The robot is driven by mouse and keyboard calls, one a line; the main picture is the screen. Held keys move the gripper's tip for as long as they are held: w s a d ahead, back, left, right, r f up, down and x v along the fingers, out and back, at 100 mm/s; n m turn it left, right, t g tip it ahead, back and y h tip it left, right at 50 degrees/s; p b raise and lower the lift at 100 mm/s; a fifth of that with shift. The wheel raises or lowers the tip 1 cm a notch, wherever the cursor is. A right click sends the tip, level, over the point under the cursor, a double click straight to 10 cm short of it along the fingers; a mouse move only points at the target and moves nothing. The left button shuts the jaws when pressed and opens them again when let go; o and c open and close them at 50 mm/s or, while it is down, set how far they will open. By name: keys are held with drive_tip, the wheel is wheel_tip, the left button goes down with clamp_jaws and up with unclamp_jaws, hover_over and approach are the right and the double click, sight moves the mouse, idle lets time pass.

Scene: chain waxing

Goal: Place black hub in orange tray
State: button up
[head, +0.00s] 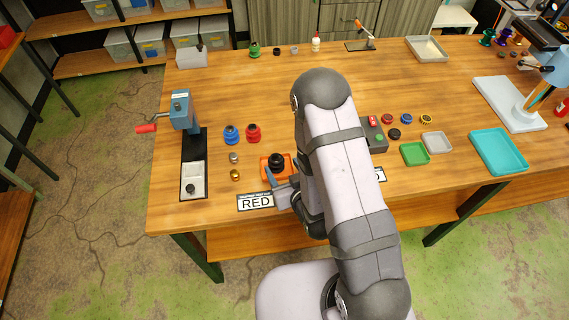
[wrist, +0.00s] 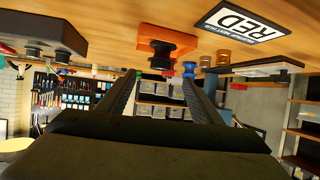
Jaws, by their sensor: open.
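A black hub (head: 276,159) sits in the small orange tray (head: 265,172) near the front of the table, behind the RED label. The wrist view, which is upside down, also shows the hub (wrist: 161,57) against the orange tray (wrist: 170,37). My gripper (head: 279,183) is just in front of the tray, low over the table. In the wrist view its two fingers (wrist: 158,82) are spread, with the hub seen in the gap beyond the tips and nothing held. My arm hides part of the tray's right surroundings.
A blue press with a red handle (head: 182,112) stands at left, a small dark piece on its base. Blue (head: 232,134) and red (head: 253,132) spools stand behind the tray. The RED label (head: 256,202) lies in front. Green (head: 414,153) and teal (head: 497,152) trays are at right.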

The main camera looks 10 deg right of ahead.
drive_tip(key=shift+s+r, duration=0.15)
drive_tip(key=shift+s, duration=0.1)
drive_tip(key=shift+w+d+g, duration=0.25)
drive_tip(key=shift+w+g, duration=0.05)
drive_tip(key=shift+g, duration=0.1)
drive_tip(key=s+d+r+m+g+h, duration=0.1)
drive_tip(key=s+d+r+g, duration=0.2)
drive_tip(key=s, duration=0.6)
drive_tip(key=s+d+r+m+g+h, duration=0.1)
drive_tip(key=s+d+r+g, duration=0.2)
drive_tip(key=s+r+g, duration=0.5)
drive_tip(key=shift+s+g, duration=0.4)
drive_tip(key=shift+s, duration=0.3)
